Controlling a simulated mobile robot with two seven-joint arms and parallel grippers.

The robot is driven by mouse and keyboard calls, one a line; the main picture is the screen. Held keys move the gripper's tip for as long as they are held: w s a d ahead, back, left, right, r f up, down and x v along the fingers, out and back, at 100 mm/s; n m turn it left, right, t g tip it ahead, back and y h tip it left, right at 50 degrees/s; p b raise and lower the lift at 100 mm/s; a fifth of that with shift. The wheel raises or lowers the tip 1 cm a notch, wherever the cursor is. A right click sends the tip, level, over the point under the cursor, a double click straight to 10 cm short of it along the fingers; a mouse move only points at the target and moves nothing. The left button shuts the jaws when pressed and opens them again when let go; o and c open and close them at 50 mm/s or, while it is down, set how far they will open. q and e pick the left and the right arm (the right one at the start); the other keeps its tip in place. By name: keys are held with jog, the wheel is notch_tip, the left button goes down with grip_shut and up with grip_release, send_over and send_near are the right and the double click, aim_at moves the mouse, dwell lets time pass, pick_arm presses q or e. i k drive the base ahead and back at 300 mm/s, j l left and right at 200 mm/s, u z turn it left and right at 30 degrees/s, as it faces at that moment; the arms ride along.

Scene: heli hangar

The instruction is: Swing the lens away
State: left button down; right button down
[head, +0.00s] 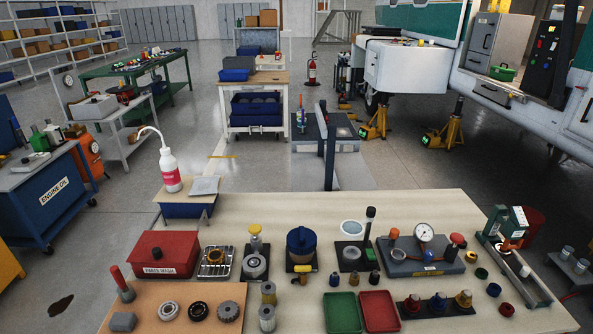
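A round, pale lens (352,228) is on the workbench, right of centre. It sits beside a short upright black post (370,215). Below it in the picture is a dark square base (342,263) bearing a round grey part (351,254). The lens appears just above or behind that part; its joint to the post is too small to make out. Neither of my grippers shows in the head view.
Left of the lens stands a blue-and-tan canister (301,244); right of it is a gauge block (425,262). Green (342,314) and red (379,310) trays lie in front. The bench (260,210) is bare behind. A dark upright post (330,150) rises beyond it.

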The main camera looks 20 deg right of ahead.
aim_at(350, 229)
jog(key=l+z, duration=0.3)
jog(key=l, duration=3.9)
